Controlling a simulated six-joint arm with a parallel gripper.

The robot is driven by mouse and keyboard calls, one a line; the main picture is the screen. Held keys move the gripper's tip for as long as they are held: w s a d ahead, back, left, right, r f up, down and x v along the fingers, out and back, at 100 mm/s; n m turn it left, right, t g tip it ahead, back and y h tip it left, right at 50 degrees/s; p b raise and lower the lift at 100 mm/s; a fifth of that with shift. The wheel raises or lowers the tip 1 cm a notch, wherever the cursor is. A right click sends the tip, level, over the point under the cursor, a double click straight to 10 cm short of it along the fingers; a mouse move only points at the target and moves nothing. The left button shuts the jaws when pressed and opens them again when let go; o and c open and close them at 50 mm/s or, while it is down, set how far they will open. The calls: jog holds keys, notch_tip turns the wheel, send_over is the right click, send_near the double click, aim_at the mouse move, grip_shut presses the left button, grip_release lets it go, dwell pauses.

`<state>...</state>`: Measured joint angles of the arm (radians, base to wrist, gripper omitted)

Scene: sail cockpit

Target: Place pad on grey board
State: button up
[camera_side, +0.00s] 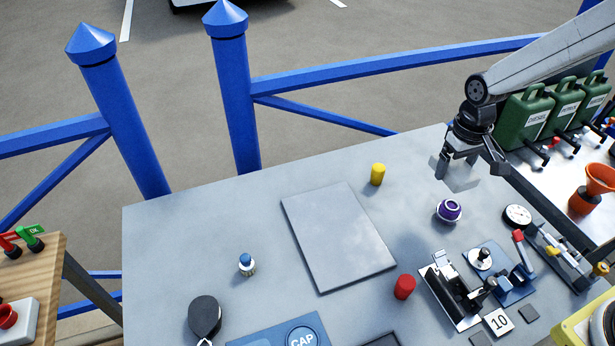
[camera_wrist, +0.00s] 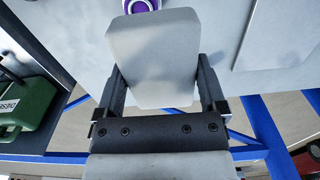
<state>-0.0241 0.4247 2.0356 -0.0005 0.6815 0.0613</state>
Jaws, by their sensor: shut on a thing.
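The pad, a light grey rounded plate (camera_side: 461,176), is held in my gripper (camera_side: 466,158) above the back right part of the table. In the wrist view the pad (camera_wrist: 153,55) sits between the two fingers of my gripper (camera_wrist: 162,82), with a finger on each side. The grey board (camera_side: 338,238) lies flat on the table, to the left of my gripper and apart from the pad. Part of the board (camera_wrist: 278,35) also shows at the right of the wrist view.
A purple and white round object (camera_side: 449,211) stands below my gripper. A yellow cylinder (camera_side: 378,174) and a red cylinder (camera_side: 404,287) stand beside the board. Green cans (camera_side: 527,114) stand at the right. A small blue-topped bottle (camera_side: 247,264) is left of the board.

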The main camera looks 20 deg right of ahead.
jog(key=s+a+r, duration=0.1)
jog(key=s+a, duration=0.3)
jog(key=a, duration=0.5)
jog(key=s+a, duration=0.4)
jog(key=a, duration=0.5)
send_over(335, 229)
jog(key=f, duration=0.9)
jog(key=shift+s+d+f, duration=0.1)
jog(key=shift+s, duration=0.2)
jog(key=shift+f, duration=0.1)
jog(key=shift+w+f, duration=0.25)
jog(key=shift+f, duration=1.5)
jog(key=shift+f, duration=0.1)
